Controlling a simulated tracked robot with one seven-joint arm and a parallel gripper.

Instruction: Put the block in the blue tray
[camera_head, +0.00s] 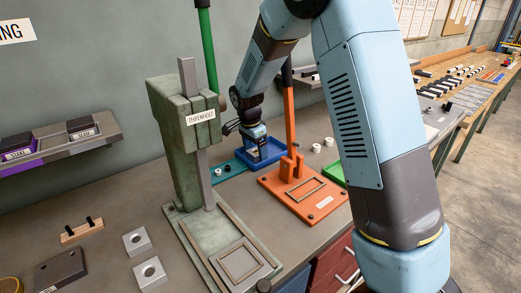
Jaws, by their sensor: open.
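The blue tray (280,157) sits on the bench behind the orange press. My gripper (261,150) is low over the tray, small and partly dark in the view. Its jaws are open. A small pale shape shows under it inside the tray, but I cannot tell whether it is a block or part of the gripper. Two grey metal blocks with round holes, one (137,241) and another (150,272), lie on the bench at the front left, well away from my gripper.
A green press (182,130) stands left of my gripper. An orange press (300,195) is in front of the tray, with a green tray (334,174) to its right. White rings (316,148) lie behind. A wall shelf (85,143) is at the left.

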